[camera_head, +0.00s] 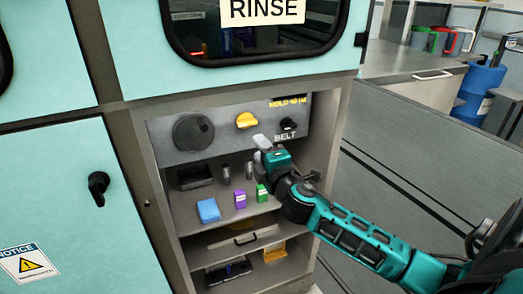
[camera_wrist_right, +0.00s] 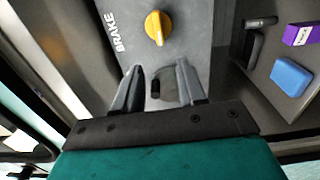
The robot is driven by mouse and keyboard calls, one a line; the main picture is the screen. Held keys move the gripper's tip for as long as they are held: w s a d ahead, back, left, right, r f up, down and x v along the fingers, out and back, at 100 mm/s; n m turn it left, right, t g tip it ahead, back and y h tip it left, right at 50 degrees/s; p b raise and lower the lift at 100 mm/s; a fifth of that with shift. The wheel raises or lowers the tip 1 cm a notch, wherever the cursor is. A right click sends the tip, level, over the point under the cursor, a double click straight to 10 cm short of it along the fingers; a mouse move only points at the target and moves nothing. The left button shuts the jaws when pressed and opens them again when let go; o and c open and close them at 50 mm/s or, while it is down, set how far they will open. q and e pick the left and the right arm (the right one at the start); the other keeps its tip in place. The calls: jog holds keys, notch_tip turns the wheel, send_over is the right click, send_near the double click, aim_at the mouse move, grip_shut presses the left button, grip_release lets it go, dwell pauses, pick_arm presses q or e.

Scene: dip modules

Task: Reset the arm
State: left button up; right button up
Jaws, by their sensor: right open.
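My right gripper (camera_head: 262,142) is in front of the grey control panel (camera_head: 225,138) of the teal machine, its arm reaching in from the right. Its two fingers point left and up in the head view. In the wrist view the right gripper (camera_wrist_right: 158,85) has its fingers apart with nothing held between them. A grey and black part of the panel shows beyond the gap; whether a finger touches it I cannot tell. My left gripper is not in view.
The panel has a dark round dial (camera_head: 193,131), a yellow knob (camera_head: 247,120) and a black knob (camera_head: 288,124). On the shelf below are a blue box (camera_head: 208,210), a purple box (camera_head: 240,198) and a green box (camera_head: 262,193).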

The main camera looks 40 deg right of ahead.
pick_arm(q)
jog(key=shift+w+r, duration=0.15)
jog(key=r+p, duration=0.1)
jog(key=p, duration=0.1)
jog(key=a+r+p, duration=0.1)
jog(key=p, duration=0.1)
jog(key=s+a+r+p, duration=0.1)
jog(key=p, duration=0.1)
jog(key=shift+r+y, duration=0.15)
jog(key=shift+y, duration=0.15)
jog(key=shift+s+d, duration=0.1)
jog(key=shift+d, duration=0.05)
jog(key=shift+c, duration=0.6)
pick_arm(e)
jog(key=s+a+f+m+g+y, duration=0.3)
jog(key=s+a+f+m, duration=0.3)
jog(key=s+a+f, duration=0.3)
jog(key=s+a+f+m+g+y, duration=0.3)
jog(key=s+a+f+m, duration=0.3)
jog(key=s, duration=0.6)
jog(key=shift+s+a+f+m+g, duration=0.35)
jog(key=shift+a+f+m+g, duration=0.05)
jog(key=shift+a+f, duration=1)
